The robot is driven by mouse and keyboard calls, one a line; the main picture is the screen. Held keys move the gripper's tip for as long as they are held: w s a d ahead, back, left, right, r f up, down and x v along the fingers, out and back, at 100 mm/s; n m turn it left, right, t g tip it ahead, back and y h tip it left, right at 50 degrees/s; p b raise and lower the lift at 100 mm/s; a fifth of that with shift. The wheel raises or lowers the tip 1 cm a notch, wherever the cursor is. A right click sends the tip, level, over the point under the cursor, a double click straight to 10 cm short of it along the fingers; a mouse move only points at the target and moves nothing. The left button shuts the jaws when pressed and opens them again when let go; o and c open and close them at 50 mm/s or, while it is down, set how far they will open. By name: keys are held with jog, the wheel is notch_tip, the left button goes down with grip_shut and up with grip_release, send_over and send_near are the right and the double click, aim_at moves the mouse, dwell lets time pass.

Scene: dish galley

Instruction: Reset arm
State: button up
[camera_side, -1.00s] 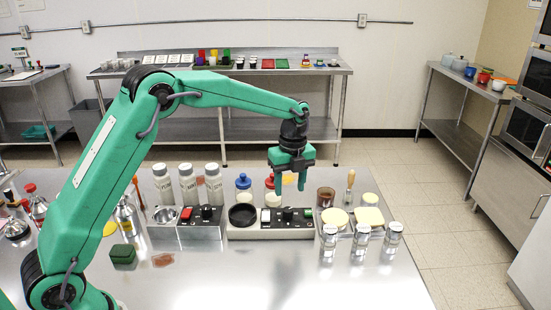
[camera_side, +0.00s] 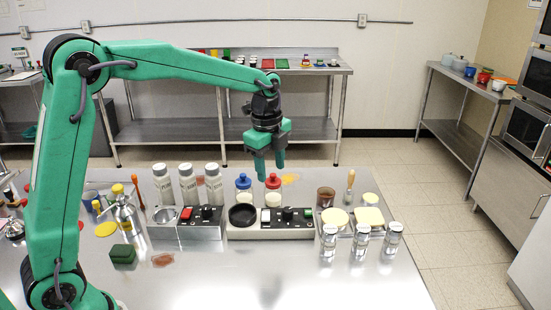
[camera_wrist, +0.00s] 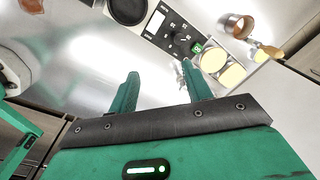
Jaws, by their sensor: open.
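My gripper (camera_side: 268,165) hangs above the back part of the steel table, fingers pointing down, in the side view. It is open and empty, above the row with the blue-capped bottle (camera_side: 243,182) and the red-capped bottle (camera_side: 273,182). In the wrist view my gripper (camera_wrist: 160,85) shows its two green fingers spread apart with bare steel table between them. No thing is held. The fingertips are clear of the bottles, as far as the side view shows.
A green box (camera_side: 122,255) lies left. The table's front middle is clear.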

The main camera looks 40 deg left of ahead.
jog(key=s+a+r+n+t, duration=0.1)
jog(key=s+r+n, duration=0.25)
jog(key=s, duration=0.25)
jog(key=s+r+n+t, duration=0.1)
jog(key=s+r+n, duration=0.2)
jog(key=s+n, duration=0.15)
jog(key=s+a+f+n+t, duration=0.1)
jog(key=s+f+n+t, duration=0.1)
jog(key=s+n, duration=0.7)
jog(key=s, duration=0.6)
jog(key=shift+n+t, duration=0.3)
